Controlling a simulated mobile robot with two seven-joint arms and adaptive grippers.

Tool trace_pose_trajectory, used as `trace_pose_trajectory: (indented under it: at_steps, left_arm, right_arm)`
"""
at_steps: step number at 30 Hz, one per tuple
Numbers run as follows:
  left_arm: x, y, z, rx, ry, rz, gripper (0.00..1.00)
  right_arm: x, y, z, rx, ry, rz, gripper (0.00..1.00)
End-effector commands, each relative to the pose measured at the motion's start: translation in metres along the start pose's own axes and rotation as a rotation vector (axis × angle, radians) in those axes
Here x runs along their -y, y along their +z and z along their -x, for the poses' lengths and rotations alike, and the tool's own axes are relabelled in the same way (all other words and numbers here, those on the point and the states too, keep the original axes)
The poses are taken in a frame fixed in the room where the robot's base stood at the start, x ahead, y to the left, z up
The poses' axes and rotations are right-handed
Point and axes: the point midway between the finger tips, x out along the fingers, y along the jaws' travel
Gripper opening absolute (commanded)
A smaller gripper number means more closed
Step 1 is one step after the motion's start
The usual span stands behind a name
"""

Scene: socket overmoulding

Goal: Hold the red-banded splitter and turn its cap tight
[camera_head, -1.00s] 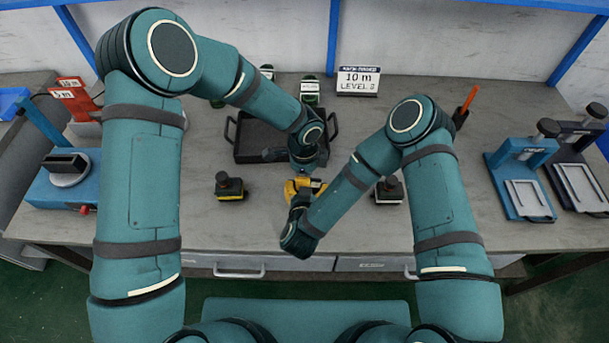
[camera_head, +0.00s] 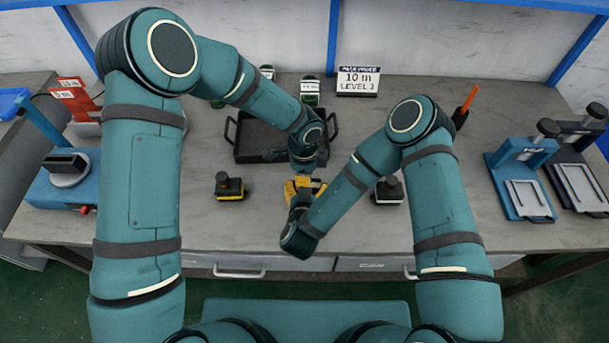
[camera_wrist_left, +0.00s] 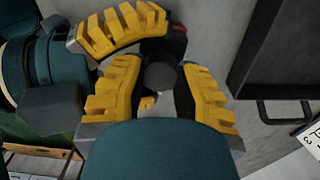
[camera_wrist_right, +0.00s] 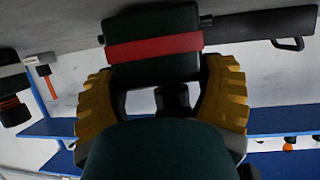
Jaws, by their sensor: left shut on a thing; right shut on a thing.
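The red-banded splitter shows in the right wrist view as a dark block with a red band (camera_wrist_right: 155,48). My right gripper (camera_wrist_right: 165,78) is shut on it, with a yellow finger on each side. In the left wrist view a round dark cap (camera_wrist_left: 160,76) sits between the yellow fingers of my left gripper (camera_wrist_left: 163,85), which is shut on it. One finger of my right gripper (camera_wrist_left: 122,28) lies close beside. In the head view both grippers meet at the table's middle, my left one (camera_head: 304,181) above my right one (camera_head: 296,192). The arms hide the splitter there.
A yellow-banded unit (camera_head: 229,188) stands left of the grippers and a pale-banded one (camera_head: 388,190) to the right. A black tray (camera_head: 262,153) lies behind. A sign (camera_head: 358,81) stands at the back. A blue machine (camera_head: 62,190) is at left; clamp stands (camera_head: 518,185) are at right.

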Motion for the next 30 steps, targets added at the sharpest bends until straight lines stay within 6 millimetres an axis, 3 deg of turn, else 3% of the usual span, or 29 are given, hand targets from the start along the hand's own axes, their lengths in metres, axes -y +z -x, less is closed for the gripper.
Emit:
trace_pose_trajectory:
  at_steps: [27, 28, 29, 30]
  left_arm:
    - [0.0042, 0.0007, 0.0027, -0.001, -0.011, 0.002, 0.0]
    - [0.0042, 0.0007, 0.0027, -0.001, -0.011, 0.002, 0.39]
    - [0.0041, 0.0007, 0.0027, -0.001, -0.011, 0.002, 0.5]
    - [0.0037, 0.0007, 0.0024, -0.001, -0.01, 0.002, 0.51]
  right_arm:
    - [-0.0009, 0.0038, 0.0014, 0.011, 0.0, 0.004, 0.33]
    - [-0.0009, 0.0038, 0.0014, 0.011, 0.0, 0.004, 0.33]
    - [-0.0009, 0.0037, 0.0014, 0.01, 0.0, 0.004, 0.33]
    - [-0.0007, 0.0034, 0.0012, 0.009, 0.0, 0.004, 0.33]
